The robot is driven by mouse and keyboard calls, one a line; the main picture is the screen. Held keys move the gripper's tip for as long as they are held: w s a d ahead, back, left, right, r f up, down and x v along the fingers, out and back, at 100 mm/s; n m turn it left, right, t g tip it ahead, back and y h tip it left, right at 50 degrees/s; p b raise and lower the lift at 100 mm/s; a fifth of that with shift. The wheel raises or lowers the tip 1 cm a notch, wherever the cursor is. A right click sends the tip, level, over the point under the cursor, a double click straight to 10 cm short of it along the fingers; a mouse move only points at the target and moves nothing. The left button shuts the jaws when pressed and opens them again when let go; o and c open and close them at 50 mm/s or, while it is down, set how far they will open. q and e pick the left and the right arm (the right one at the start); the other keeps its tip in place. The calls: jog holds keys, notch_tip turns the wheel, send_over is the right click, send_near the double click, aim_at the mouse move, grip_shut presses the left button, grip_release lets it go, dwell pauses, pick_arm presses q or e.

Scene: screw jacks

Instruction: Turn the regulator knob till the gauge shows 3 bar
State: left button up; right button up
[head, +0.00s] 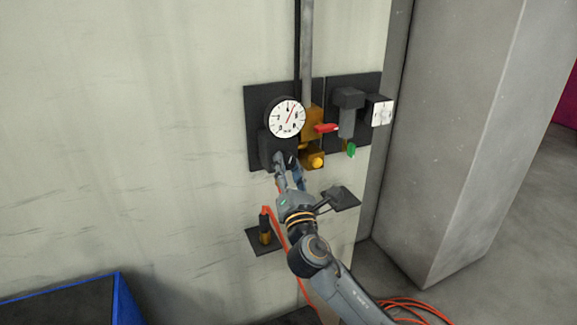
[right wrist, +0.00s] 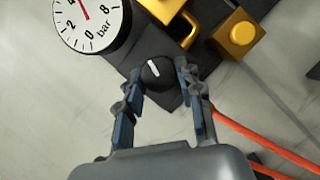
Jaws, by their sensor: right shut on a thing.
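The round white gauge (head: 286,117) is on the dark wall plate in the head view. Its red needle points up and slightly right; the exact reading is too small to tell. The gauge also shows in the right wrist view (right wrist: 98,18), cut off at the top edge, with the needle running towards that edge. The black regulator knob (right wrist: 155,73) with a white mark sits below the gauge. My right gripper (right wrist: 158,78) is shut on the knob, one finger on each side. In the head view my right gripper (head: 284,163) hides the knob. My left gripper is out of view.
Below are a black bracket (head: 341,198) and an orange hose (head: 281,232). A concrete pillar (head: 450,130) stands at the right.

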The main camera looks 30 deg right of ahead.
jog(key=m, duration=0.2)
jog(key=m+g+h+p, duration=0.1)
jog(key=shift+r+m, duration=0.2)
jog(key=shift+m, duration=0.2)
jog(key=m+g+h+p, duration=0.1)
jog(key=m, duration=0.2)
jog(key=shift+a+r+g, duration=0.1)
jog(key=shift+r+g, duration=0.05)
jog(key=shift+g, duration=0.15)
jog(key=m+g+p, duration=0.1)
jog(key=m+p, duration=0.1)
jog(key=m, duration=0.1)
jog(key=shift+r+m+p, duration=0.1)
jog(key=shift+m+p, duration=0.2)
jog(key=shift+m, duration=0.1)
jog(key=shift+m+g+p, duration=0.6)
jog(key=shift+m+p, duration=0.3)
jog(key=shift+m, duration=0.3)
jog(key=o, duration=1.2)
jog(key=shift+c, duration=0.2)
jog(key=shift+s, duration=0.1)
